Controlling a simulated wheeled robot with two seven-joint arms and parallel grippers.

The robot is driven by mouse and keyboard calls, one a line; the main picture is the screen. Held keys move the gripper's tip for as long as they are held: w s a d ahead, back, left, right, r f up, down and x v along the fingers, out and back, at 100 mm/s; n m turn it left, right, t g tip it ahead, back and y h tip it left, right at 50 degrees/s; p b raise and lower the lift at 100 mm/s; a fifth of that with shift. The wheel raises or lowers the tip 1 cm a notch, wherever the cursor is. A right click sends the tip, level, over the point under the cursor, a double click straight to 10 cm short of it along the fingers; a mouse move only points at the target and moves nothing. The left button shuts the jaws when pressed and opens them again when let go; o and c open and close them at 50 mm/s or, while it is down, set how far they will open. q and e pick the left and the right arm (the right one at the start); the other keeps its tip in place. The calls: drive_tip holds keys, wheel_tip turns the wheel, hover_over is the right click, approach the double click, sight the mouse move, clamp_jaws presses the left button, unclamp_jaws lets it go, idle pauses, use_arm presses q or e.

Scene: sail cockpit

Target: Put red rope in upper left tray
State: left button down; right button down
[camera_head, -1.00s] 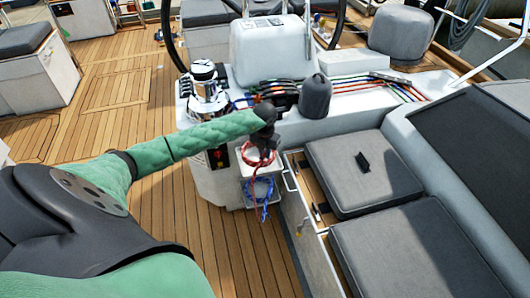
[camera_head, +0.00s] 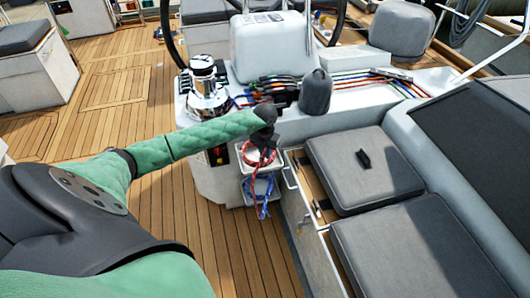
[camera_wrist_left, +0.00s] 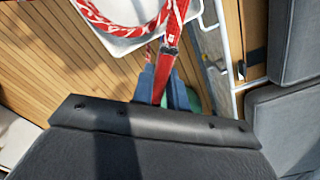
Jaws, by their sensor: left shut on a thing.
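The red rope (camera_head: 259,156) hangs in a loop at the white upper tray (camera_head: 241,157) on the side of the cockpit pedestal. My left gripper (camera_head: 267,138) is over this tray, shut on the red rope. In the left wrist view the red-and-white rope (camera_wrist_left: 169,50) runs up from between the fingers (camera_wrist_left: 163,88), and part of it lies over the white tray (camera_wrist_left: 122,42). A red strand hangs down past the tray's front. I cannot tell how much of the rope rests on the tray. My right gripper is not in view.
A blue rope (camera_head: 266,188) lies in the lower tray below and hangs over its edge. A chrome winch (camera_head: 207,92) stands left of the gripper. Grey seat cushions (camera_head: 362,172) are to the right. The wooden deck (camera_head: 160,225) is clear.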

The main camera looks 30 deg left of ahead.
use_arm(q)
drive_tip(key=shift+f, duration=0.3)
idle(0.5)
drive_tip(key=c, duration=1.3)
unclamp_jaws()
drive_tip(key=shift+o, duration=0.5)
drive_tip(key=o, duration=0.4)
drive_tip(key=shift+c, duration=0.2)
drive_tip(key=shift+r, duration=0.1)
drive_tip(key=shift+r+p, duration=1.7)
drive_tip(key=shift+r, duration=2.75)
